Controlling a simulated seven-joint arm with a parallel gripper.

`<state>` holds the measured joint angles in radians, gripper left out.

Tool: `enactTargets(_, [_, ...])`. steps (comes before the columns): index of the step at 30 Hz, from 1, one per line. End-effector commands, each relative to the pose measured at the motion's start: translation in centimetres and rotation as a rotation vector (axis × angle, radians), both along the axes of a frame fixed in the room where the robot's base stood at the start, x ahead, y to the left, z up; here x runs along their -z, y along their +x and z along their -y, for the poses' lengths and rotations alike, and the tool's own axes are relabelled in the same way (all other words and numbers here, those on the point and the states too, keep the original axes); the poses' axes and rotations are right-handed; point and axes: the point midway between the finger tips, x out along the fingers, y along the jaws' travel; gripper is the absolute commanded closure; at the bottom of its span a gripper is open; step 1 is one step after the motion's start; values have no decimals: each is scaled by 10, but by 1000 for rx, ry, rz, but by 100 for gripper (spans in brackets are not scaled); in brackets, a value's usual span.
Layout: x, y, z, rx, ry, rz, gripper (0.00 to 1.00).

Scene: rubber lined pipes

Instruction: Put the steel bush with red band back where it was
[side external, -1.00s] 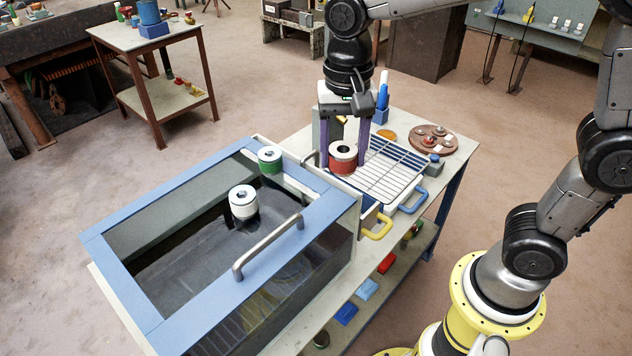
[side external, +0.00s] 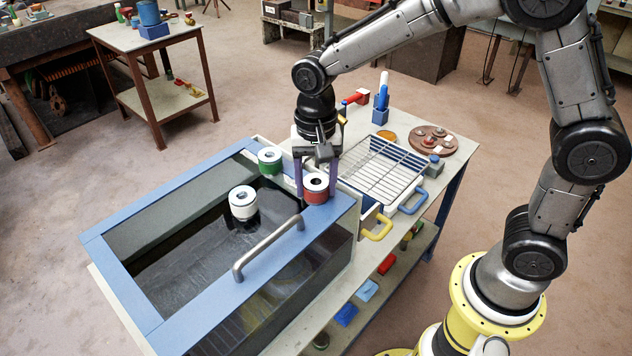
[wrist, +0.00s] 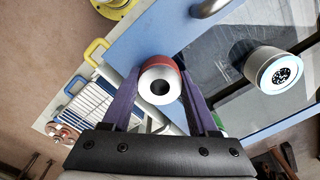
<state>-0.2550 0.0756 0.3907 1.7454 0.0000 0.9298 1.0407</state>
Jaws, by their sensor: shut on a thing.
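The steel bush with red band (side external: 316,187) is a short white-topped cylinder with a dark bore and a red lower part. My gripper (side external: 318,180) is shut on it, one purple finger on each side. In the side external view it is at the right end of the blue-rimmed tank (side external: 215,318), over or at the rim; I cannot tell if it touches. In the wrist view the bush (wrist: 160,84) sits upright between the fingertips, with the blue rim behind it.
A green-banded bush (side external: 270,160) sits at the tank's back rim. A white bush (side external: 243,202) stands inside the tank area. A steel handle (side external: 268,247) rises from the front rim. The wire rack tray (side external: 378,172) to the right is empty.

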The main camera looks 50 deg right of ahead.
Motion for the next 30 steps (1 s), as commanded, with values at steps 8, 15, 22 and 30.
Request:
enactTargets(8, [3,0,0,0,-1,-1,28])
enactTargets(15, [3,0,0,0,0,0,10])
enactTargets(22, [-2,0,0,0,1,2,10])
enactTargets(30, [-46,1,0,0,2,6,10])
